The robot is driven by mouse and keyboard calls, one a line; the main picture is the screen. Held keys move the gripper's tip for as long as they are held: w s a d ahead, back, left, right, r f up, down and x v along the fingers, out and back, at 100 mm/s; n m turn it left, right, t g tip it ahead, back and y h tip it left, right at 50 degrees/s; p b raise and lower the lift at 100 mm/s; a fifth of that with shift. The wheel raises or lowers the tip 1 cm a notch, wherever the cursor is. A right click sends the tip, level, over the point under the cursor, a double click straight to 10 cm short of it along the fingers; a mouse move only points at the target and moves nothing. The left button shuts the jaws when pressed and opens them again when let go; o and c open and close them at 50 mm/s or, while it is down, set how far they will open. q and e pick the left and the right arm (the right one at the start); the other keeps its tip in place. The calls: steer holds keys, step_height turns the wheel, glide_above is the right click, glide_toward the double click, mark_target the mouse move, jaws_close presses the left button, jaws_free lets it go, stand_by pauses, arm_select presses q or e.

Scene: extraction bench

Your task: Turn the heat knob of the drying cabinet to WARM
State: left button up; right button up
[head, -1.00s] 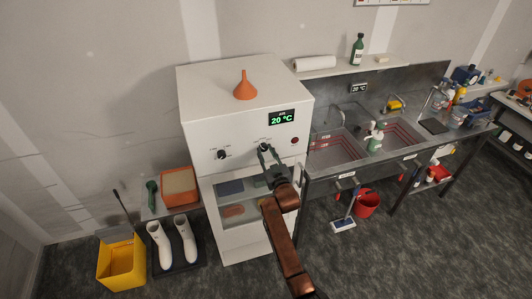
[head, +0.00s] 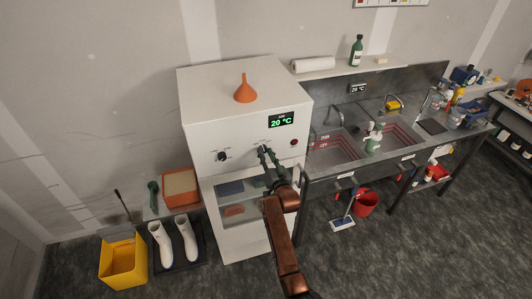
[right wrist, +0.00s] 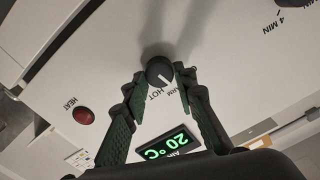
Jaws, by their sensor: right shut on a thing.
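The drying cabinet (head: 205,112) is a white box with a display (head: 281,120) reading 20 °C. My right gripper (head: 265,150) is at the right-hand knob on its front and hides much of it. In the right wrist view the dark round heat knob (right wrist: 160,71) sits between the fingertips of my right gripper (right wrist: 160,76), which is shut on it. The knob's white mark points to the lower right in that view, near the printed HOT and a partly hidden word ending in ARM. My left gripper is out of view.
A second knob (head: 222,156) is on the cabinet's left front, and a red button (head: 294,142) is below the display. An orange funnel (head: 245,88) stands on top. A sink bench (head: 402,158) is at the right; white boots (head: 160,244) stand at the left.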

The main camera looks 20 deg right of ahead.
steer(key=shift+m+p, duration=0.4)
steer(key=shift+m, duration=0.6)
steer(key=o, duration=1.2)
steer(key=shift+c, duration=0.2)
steer(key=shift+r, duration=0.1)
step_height(320, 180, up, 10)
steer(key=shift+f, duration=0.1)
